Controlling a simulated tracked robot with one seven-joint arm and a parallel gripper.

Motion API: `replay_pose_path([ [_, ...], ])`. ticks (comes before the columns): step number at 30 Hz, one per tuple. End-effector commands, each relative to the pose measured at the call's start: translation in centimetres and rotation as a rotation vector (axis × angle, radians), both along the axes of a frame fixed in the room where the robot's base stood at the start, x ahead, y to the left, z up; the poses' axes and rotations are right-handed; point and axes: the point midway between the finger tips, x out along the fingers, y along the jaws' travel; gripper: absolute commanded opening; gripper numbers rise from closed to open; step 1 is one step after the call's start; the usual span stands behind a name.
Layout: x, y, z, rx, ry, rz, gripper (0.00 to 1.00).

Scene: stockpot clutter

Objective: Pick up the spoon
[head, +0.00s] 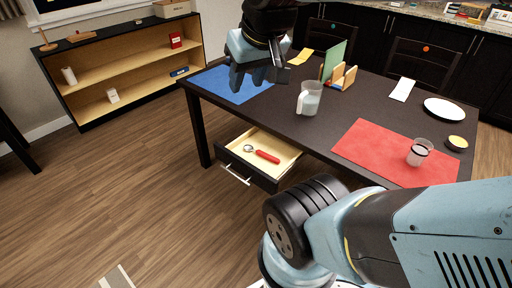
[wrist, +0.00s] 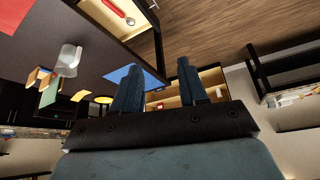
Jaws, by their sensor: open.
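The spoon (head: 266,156), with a red handle and a small metal head at its left end, lies in an open drawer (head: 291,163) under the dark table. In the wrist view the spoon (wrist: 114,7) shows at the top, its metal head towards the lower right, inside the drawer. My gripper (head: 256,80) is open and empty. It is high over the table's far left part, in front of the blue mat and well apart from the spoon. In the wrist view the two fingers of my gripper (wrist: 158,68) stand apart with nothing between them.
The table (head: 322,128) holds a clear pitcher (head: 310,98), a wooden holder with a green board (head: 335,62), a red mat (head: 373,148) with a glass (head: 418,153), and a white plate (head: 444,109). A shelf (head: 122,78) stands at left. Floor before the drawer is clear.

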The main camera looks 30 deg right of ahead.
Motion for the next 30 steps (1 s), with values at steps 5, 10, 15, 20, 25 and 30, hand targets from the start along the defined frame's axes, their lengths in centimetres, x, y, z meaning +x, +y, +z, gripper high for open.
replay_pose_path([
  [5, 0.2, -0.1, 0.0, -0.003, 0.003, 0.001, 0.54],
  [10, 2.1, -0.8, -0.5, -0.028, 0.032, 0.010, 0.55],
  [15, 5.8, -2.1, -1.8, -0.076, 0.086, 0.036, 0.55],
  [20, 9.5, -3.6, -3.8, -0.116, 0.141, 0.072, 0.55],
  [25, 13.1, -5.6, -6.4, -0.148, 0.199, 0.113, 0.55],
  [30, 16.3, -7.7, -9.7, -0.167, 0.257, 0.158, 0.55],
])
